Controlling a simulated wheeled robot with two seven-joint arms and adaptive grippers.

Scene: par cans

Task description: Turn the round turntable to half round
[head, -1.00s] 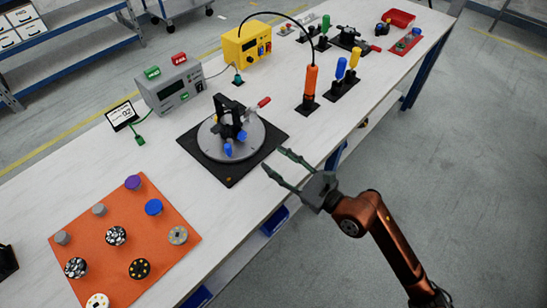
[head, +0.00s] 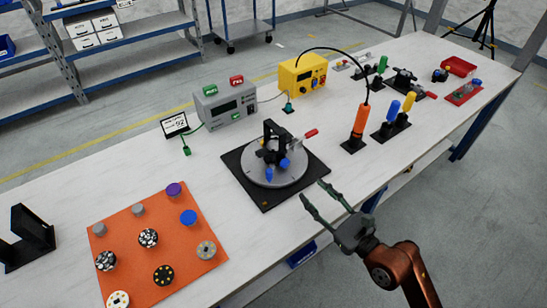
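The round grey turntable (head: 256,171) sits on a black square base plate (head: 265,200) in the middle of the bench. It carries a black clamp fixture (head: 270,140) with blue knobs and a red-tipped handle (head: 309,133) pointing to the upper right. My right gripper (head: 315,198) is open and empty, with its fingers apart near the bench's front edge. It is to the lower right of the base plate and appears clear of the turntable. My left gripper is not in view.
An orange mat (head: 205,272) with several round pieces lies at the left front. A grey meter box (head: 226,103) and yellow power supply (head: 303,75) stand behind. An orange screwdriver (head: 359,121) and a tool stand (head: 392,131) stand to the right.

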